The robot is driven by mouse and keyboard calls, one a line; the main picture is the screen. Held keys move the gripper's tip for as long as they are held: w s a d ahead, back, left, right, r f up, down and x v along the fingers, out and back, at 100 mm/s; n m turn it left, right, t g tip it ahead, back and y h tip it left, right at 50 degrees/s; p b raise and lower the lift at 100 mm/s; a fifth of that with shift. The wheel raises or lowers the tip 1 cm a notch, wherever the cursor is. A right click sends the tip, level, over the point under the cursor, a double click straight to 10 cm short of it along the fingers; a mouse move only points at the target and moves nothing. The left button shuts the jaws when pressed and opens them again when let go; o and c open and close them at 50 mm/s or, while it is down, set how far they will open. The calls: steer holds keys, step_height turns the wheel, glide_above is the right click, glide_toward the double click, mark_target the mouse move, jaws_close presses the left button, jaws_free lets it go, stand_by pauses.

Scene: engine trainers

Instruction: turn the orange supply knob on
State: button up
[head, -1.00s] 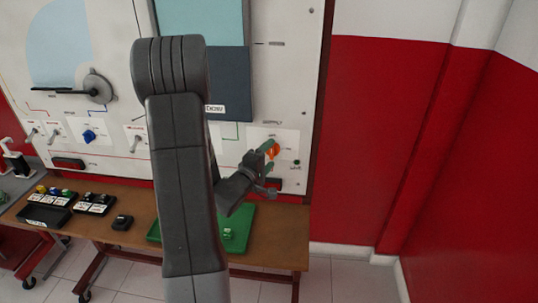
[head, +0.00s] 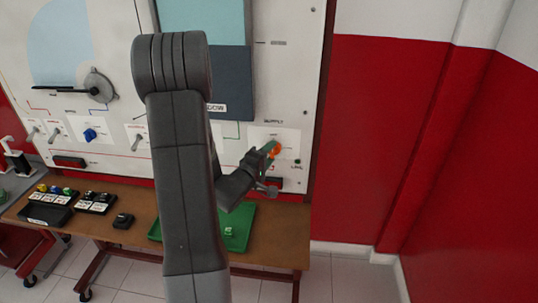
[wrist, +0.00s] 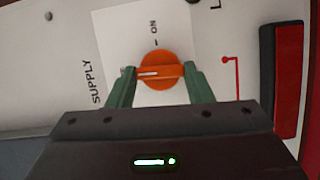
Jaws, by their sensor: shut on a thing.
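The orange supply knob (wrist: 160,71) is on a white label plate on the panel. It also shows in the head view (head: 276,149), partly hidden by my gripper. In the wrist view, its white pointer line lies level and points left, towards the SUPPLY lettering (wrist: 90,82). The ON mark (wrist: 154,30) is above the knob in that picture, a quarter turn from the line. My gripper (wrist: 159,72) has its green fingers on either side of the knob and is shut on it. The gripper also shows in the head view (head: 268,150).
A red block (wrist: 289,80) with a dark edge is right of the knob in the wrist view. A red wall (head: 390,140) stands at right.

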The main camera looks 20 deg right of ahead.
steer(key=m, duration=0.1)
steer(key=m+y, duration=0.1)
steer(key=m, duration=0.1)
steer(key=m+y, duration=0.1)
steer(key=m, duration=0.1)
steer(key=shift+s+d+r+g+p, duration=0.1)
steer(key=shift+r+g+p, duration=0.2)
steer(key=shift+p, duration=0.1)
steer(key=shift+m+y, duration=0.7)
steer(key=shift+m, duration=0.3)
steer(key=shift+s+d+f+m+y+b, duration=0.15)
steer(key=shift+m+y+b, duration=0.45)
steer(key=shift+m+b, duration=0.4)
steer(key=m+t+y+b, duration=0.1)
steer(key=m+b, duration=0.1)
steer(key=b, duration=0.3)
steer(key=shift+d+y, duration=0.1)
steer(key=shift+y, duration=0.3)
steer(key=m+b, duration=0.1)
steer(key=b, duration=0.2)
steer(key=shift+t+y, duration=0.3)
steer(key=shift+t, duration=0.1)
steer(key=shift+r+m+b, duration=0.2)
steer(key=shift+m+b, duration=0.2)
steer(key=o, duration=1)
